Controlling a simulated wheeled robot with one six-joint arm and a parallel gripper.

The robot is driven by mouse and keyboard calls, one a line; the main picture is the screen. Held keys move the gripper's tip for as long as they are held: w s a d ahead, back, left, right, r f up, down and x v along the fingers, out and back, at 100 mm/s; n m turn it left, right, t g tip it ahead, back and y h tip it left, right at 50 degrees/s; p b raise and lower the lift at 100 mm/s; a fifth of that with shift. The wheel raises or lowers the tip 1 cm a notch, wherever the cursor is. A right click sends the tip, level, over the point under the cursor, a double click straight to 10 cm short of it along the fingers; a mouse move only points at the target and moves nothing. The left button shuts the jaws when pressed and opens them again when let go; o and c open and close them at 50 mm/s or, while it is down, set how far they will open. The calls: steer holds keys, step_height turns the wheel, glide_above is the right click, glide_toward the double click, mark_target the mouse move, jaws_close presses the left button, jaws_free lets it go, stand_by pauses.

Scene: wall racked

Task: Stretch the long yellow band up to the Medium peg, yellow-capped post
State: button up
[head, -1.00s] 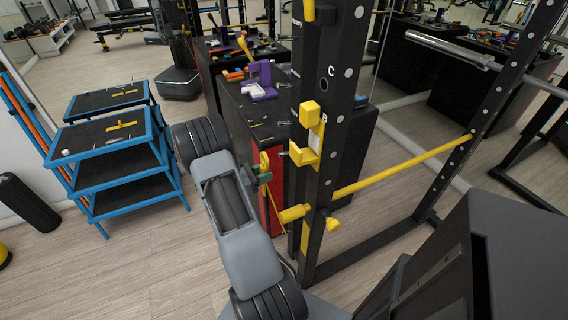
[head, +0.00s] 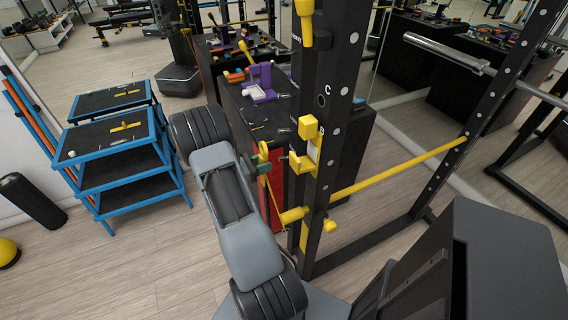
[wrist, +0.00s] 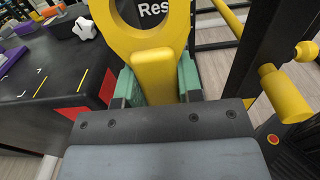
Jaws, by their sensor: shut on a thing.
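My gripper (head: 263,176) is shut on the yellow ring-ended tab (head: 263,152) of the long yellow band. In the wrist view the tab (wrist: 154,75) stands between green finger pads (wrist: 160,85), its ring partly cut off by the top edge. The thin band (head: 273,207) slants down from my gripper towards a low yellow-capped post (head: 293,215) on the black rack upright. I cannot read which post is marked Medium. My gripper is left of the upright, between these two heights and apart from both posts.
A yellow J-shaped hook (head: 303,160) juts from the black upright (head: 322,100) just right of my gripper. A yellow bar (head: 400,172) runs right from the upright. A black-topped cabinet (head: 240,100) stands behind, and a blue-framed cart (head: 130,180) at left.

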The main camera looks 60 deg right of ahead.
step_height(320, 180, up, 18)
steer(key=p, duration=1.4)
steer(key=shift+w+a, duration=0.2)
steer(key=shift+a, duration=0.1)
